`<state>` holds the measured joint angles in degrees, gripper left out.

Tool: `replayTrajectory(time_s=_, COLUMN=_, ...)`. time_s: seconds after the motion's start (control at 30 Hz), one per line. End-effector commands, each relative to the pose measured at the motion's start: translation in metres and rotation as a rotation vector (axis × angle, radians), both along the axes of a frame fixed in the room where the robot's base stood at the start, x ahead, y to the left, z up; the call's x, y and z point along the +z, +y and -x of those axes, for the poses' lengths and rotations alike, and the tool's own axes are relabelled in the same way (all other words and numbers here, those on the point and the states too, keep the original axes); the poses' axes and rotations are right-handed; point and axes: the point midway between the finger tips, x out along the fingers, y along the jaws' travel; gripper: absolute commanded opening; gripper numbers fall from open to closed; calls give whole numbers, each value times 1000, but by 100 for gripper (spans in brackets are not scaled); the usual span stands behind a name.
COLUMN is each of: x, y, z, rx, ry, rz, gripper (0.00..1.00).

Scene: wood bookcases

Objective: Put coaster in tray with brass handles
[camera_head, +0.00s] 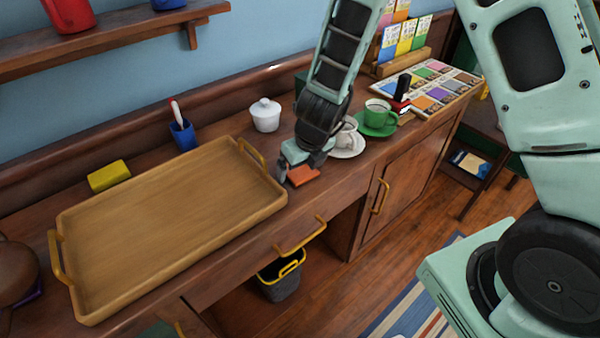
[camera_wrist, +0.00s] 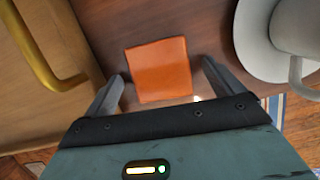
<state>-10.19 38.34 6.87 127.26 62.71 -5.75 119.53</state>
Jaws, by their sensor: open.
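The coaster (camera_head: 304,175) is a flat orange square on the wooden counter, just right of the tray. In the wrist view the coaster (camera_wrist: 158,70) lies between and slightly beyond the fingertips. My gripper (camera_head: 298,176) is open above the counter, and its two fingers (camera_wrist: 162,82) stand on either side of the coaster with gaps. The wooden tray with brass handles (camera_head: 170,222) is empty and takes up the left of the counter. Its right end and a brass handle (camera_wrist: 38,50) show at the left of the wrist view.
A white cup on a saucer (camera_head: 347,150) stands close right of the gripper; the saucer (camera_wrist: 250,50) also shows in the wrist view. A green cup (camera_head: 378,113), white sugar bowl (camera_head: 265,116), blue pen cup (camera_head: 183,134) and yellow block (camera_head: 109,176) stand around.

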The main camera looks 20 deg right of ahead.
Motion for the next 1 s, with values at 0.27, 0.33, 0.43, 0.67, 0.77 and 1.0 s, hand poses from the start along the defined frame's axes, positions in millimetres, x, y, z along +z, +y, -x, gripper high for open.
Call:
replayTrajectory(time_s=0.27, x=0, y=0, z=0, rx=0, ry=0, rz=0, gripper=42)
replayTrajectory(time_s=0.33, x=1, y=0, z=0, rx=0, ry=0, rz=0, gripper=42)
replayTrajectory(time_s=0.43, x=1, y=0, z=0, rx=0, ry=0, rz=0, gripper=38)
replayTrajectory(time_s=0.67, x=16, y=1, z=0, rx=2, ry=0, rz=1, gripper=38)
replayTrajectory(time_s=0.77, x=37, y=1, z=0, rx=2, ry=-3, rz=0, gripper=38)
replayTrajectory(time_s=1.0, x=79, y=1, z=0, rx=2, ry=-1, rz=0, gripper=38)
